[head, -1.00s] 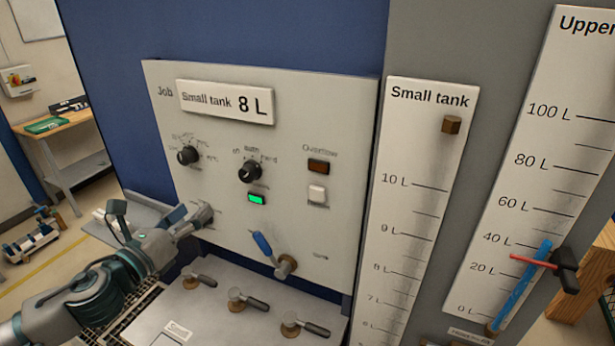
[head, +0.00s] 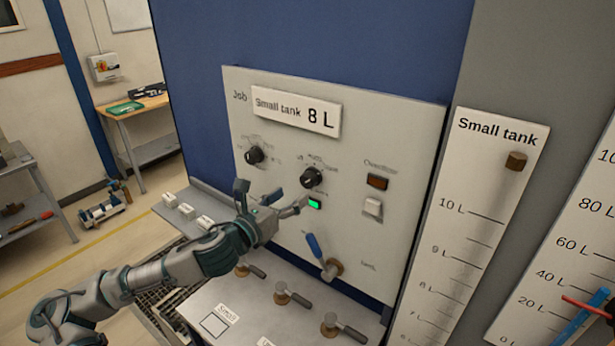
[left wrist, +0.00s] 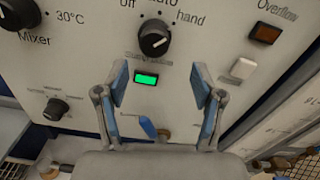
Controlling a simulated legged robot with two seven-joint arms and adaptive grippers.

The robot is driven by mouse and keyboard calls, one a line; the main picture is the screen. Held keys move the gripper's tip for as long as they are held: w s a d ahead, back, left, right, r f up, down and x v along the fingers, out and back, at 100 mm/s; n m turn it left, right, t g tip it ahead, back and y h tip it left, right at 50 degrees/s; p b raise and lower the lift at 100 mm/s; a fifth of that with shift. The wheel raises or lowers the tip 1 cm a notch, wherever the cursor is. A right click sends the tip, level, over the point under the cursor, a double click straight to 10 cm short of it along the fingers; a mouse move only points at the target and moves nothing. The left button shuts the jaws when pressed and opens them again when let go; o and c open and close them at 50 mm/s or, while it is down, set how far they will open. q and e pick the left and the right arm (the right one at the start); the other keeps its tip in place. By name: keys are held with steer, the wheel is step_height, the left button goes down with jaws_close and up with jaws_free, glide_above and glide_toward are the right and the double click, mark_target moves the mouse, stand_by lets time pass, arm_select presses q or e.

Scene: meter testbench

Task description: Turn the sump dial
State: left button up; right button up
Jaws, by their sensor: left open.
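A black dial marked off, auto and hand (head: 312,177) sits in the upper middle of the light panel. It also shows in the left wrist view (left wrist: 154,38), with a lit green lamp (left wrist: 146,79) below it. I cannot read the word sump on any dial. My left gripper (head: 272,196) is open and empty, in front of the panel at about the green lamp's height. In the left wrist view its two fingers (left wrist: 158,80) stand either side of the lamp, below the dial, apart from it. My right gripper is not in view.
The Mixer dial (head: 253,155) is at upper left, and a smaller black dial (left wrist: 55,109) is at lower left. A blue lever (head: 313,245) sticks out below the lamp. Several valve handles (head: 291,296) stand on the shelf. The Overflow lamp (head: 377,182) is at right.

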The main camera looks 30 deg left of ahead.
mark_target(304, 183)
arm_select(q)
steer(key=shift+w+r+p, duration=0.1)
steer(key=shift+w+p, duration=0.55)
steer(key=shift+w, duration=0.6)
steer(key=w, duration=0.1)
steer(key=w+a, duration=0.1)
steer(key=shift+w+p, duration=0.4)
steer(key=shift+w+a+f, duration=0.1)
steer(key=shift+w+f, duration=0.05)
steer(key=shift+w, duration=0.4)
steer(key=shift+w+f, duration=0.15)
steer(key=shift+w, duration=0.35)
steer(key=shift+w+d, duration=0.4)
steer(key=shift+d, duration=0.05)
steer(key=shift+d+r, duration=0.1)
steer(key=shift+d, duration=0.25)
steer(key=shift+a, duration=0.2)
steer(key=c, duration=0.9)
steer(key=shift+a, duration=0.25)
steer(key=shift+c, duration=1.2)
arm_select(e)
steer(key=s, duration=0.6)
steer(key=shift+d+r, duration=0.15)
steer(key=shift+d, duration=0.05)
